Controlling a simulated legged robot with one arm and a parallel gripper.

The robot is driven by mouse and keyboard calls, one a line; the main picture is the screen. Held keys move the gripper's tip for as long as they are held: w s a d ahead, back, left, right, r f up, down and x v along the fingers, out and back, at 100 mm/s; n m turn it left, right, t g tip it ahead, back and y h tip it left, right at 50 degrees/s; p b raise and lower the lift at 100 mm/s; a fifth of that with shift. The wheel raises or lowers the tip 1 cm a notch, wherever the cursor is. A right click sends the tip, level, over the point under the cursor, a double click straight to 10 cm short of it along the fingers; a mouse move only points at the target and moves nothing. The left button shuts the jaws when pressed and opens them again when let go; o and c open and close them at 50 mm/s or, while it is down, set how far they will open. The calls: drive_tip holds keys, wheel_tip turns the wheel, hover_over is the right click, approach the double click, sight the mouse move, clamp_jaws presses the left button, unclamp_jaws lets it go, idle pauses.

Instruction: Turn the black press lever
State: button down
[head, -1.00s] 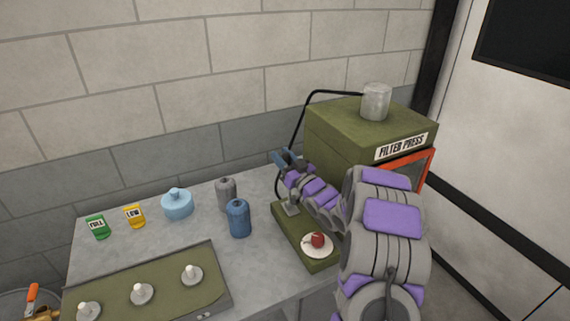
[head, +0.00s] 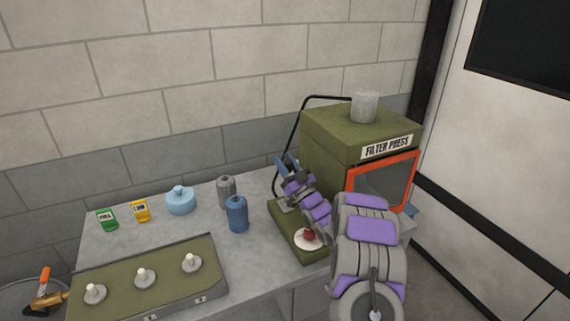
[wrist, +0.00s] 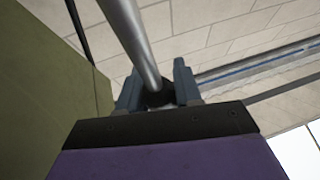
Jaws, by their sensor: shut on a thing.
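The filter press (head: 340,138) is a green box at the right end of the bench. The black press lever (head: 297,120) is a bent bar that runs from the top of the press down its left side. My gripper (head: 284,163) is at the lower part of this bar. In the wrist view, my gripper (wrist: 157,92) has one finger on each side of the bar, shut on its dark part. The shiny bar (wrist: 132,35) rises from between the fingers. My wrist and fingers hide part of the lever's lower end.
A green base with a white dish (head: 306,240) and red knob lies under my arm. A blue bottle (head: 237,213) and a grey bottle (head: 227,190) stand left of it. A green panel (head: 150,281) with white knobs is at the front left. The wall is behind.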

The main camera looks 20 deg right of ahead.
drive_tip(key=c, duration=0.8)
unclamp_jaws()
drive_tip(key=shift+d, duration=0.15)
drive_tip(key=shift+c, duration=0.2)
drive_tip(key=shift+r, duration=0.3)
drive_tip(key=s+a+r+p, duration=0.1)
drive_tip(key=s+a+r, duration=0.1)
drive_tip(key=s, duration=0.5)
drive_tip(key=s+a+r+p, duration=0.1)
drive_tip(key=s+a+r, duration=0.1)
drive_tip(key=s, duration=0.6)
drive_tip(key=shift+s+r, duration=0.15)
drive_tip(key=shift+s, duration=0.05)
